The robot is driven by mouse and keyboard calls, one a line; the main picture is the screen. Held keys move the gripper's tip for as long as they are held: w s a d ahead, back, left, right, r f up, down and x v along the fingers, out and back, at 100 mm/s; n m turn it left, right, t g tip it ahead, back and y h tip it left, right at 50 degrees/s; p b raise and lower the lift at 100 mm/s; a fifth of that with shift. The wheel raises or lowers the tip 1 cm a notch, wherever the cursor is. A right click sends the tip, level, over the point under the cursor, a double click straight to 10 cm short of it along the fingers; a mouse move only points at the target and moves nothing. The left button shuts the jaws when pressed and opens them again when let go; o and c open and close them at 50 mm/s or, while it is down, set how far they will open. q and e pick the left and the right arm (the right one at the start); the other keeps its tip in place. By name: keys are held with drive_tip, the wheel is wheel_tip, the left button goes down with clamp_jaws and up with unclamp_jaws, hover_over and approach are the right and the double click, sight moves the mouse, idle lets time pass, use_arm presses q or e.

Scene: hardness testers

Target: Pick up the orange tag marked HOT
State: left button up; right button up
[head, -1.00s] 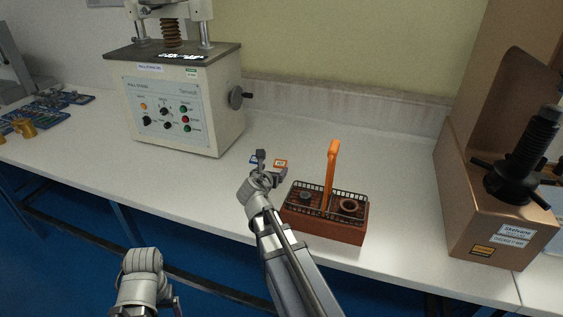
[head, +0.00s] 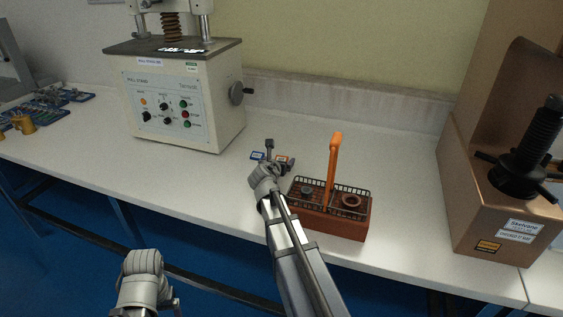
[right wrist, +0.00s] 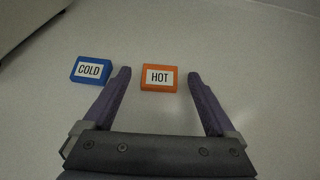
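The orange tag marked HOT (right wrist: 159,78) lies on the bench top. In the right wrist view it sits between and slightly beyond my right gripper's fingertips (right wrist: 158,73), apart from both. In the head view the orange tag (head: 281,158) is partly hidden by my right gripper (head: 279,153). That gripper is open and empty, just above the bench. The blue tag marked COLD (right wrist: 91,70) lies to the left of the orange tag, outside the left finger; it also shows in the head view (head: 257,155).
A red-brown basket with an orange handle (head: 334,170) stands close to the right of my right gripper. A pull-stand machine (head: 185,100) stands behind left, a bronze tester (head: 500,225) at right. Bench (head: 400,165) is clear between basket and tester.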

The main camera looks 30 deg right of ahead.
drive_tip(key=c, duration=1.3)
drive_tip(key=shift+r, duration=0.15)
drive_tip(key=shift+c, duration=0.2)
wheel_tip(320, 180, up, 10)
drive_tip(key=p, duration=1)
